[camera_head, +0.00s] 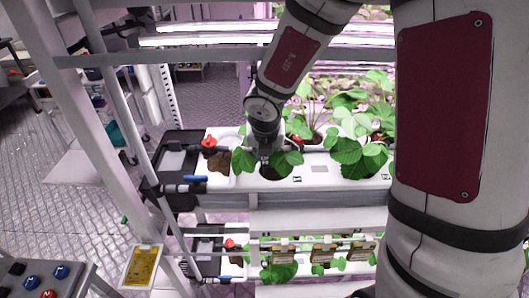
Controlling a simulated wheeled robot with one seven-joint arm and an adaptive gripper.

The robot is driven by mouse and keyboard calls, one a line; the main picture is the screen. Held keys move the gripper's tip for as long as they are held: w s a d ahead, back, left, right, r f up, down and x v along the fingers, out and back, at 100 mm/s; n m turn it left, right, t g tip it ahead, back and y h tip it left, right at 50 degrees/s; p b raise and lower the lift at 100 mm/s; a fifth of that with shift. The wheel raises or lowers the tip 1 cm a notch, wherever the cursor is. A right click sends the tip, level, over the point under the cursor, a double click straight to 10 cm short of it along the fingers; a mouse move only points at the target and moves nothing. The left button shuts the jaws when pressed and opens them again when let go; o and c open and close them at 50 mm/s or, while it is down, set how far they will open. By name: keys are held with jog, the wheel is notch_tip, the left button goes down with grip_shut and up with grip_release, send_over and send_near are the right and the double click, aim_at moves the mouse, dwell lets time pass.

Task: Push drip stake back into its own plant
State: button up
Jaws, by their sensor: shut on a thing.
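My gripper (265,154) points down over the white planting trough (312,180) on the upper rack level. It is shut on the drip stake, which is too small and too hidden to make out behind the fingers. The gripper is just above a dark planting hole (270,172) at the trough's left part. Leaves of a small strawberry plant (243,160) show on both sides of the fingers. I cannot tell whether the stake's tip touches the soil. A larger strawberry plant (358,155) grows to the right in the same trough.
A red valve knob (208,141) and black pipe fittings stand at the trough's left end. Rack posts (120,115) rise at left. A yellow sticky card (144,267) hangs at lower left. A lower trough holds more plants (279,271). The floor at left is mostly clear.

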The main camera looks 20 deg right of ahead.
jog(key=shift+f+b, duration=1.15)
jog(key=shift+f, duration=0.2)
jog(key=o, duration=0.9)
jog(key=shift+o, duration=0.6)
jog(key=shift+o, duration=1.4)
jog(key=shift+r, duration=0.1)
jog(key=shift+s+r+p, duration=0.1)
jog(key=shift+r+p, duration=2.7)
jog(key=shift+p, duration=0.85)
jog(key=shift+r, duration=0.1)
